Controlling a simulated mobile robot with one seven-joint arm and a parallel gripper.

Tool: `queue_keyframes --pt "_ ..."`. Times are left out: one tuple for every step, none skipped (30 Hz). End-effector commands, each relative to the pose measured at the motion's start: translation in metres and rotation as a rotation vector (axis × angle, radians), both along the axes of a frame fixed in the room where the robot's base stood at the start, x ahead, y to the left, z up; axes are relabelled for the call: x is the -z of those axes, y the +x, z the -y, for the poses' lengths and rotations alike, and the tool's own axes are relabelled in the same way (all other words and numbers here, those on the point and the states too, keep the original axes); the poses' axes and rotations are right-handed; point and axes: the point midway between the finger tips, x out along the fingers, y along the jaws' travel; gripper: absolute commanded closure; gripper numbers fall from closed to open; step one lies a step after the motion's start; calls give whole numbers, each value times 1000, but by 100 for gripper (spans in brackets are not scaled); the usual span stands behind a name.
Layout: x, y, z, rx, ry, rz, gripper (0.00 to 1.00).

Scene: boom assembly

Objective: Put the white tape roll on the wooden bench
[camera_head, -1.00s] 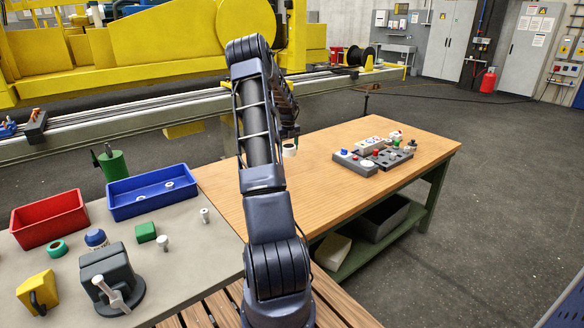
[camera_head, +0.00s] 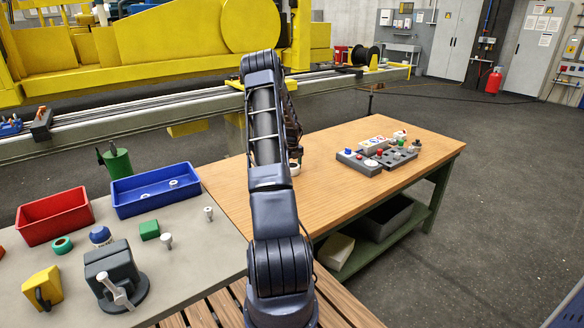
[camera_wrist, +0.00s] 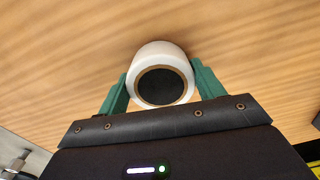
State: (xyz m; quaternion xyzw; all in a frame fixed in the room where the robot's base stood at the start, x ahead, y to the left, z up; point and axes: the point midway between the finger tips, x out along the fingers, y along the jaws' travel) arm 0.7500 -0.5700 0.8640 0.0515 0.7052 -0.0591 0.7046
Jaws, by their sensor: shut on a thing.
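The white tape roll (camera_wrist: 160,54) sits between the two green fingers of my gripper (camera_wrist: 160,88) in the wrist view. Its dark open core and brown inner ring face the camera. My gripper is shut on it. The wooden bench (camera_head: 345,185) fills the wrist view behind the roll (camera_wrist: 60,50). In the head view a small part of the roll (camera_head: 295,169) shows just right of my arm, over the left part of the bench top. My arm hides most of the gripper there. Whether the roll touches the wood cannot be told for sure.
Grey control boxes with buttons (camera_head: 362,163) stand on the bench's right part. A grey table (camera_head: 195,255) at left holds a red bin (camera_head: 52,222), a blue bin (camera_head: 130,200), a vise (camera_head: 112,270) and small parts. Bare wood lies between my arm and the boxes.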

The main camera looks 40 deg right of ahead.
Motion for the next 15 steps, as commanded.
queue_keyframes --pt "-1 0 0 0 0 1 59" --pt "0 0 0 0 0 0 59" --pt "-1 0 0 0 0 0 59" --pt "0 0 0 0 0 0 59" --pt "0 0 0 0 0 0 59" --pt "1 0 0 0 0 0 59" --pt "2 0 0 -1 0 0 59" --pt "2 0 0 -1 0 0 59" --pt "2 0 0 -1 0 0 27" --pt "2 0 0 -1 0 0 21" --pt "2 0 0 -1 0 0 15" --pt "2 0 0 -1 0 0 11" --pt "2 0 0 -1 0 0 11" --pt "2 0 0 -1 0 0 11" --pt "2 0 0 -1 0 0 11"
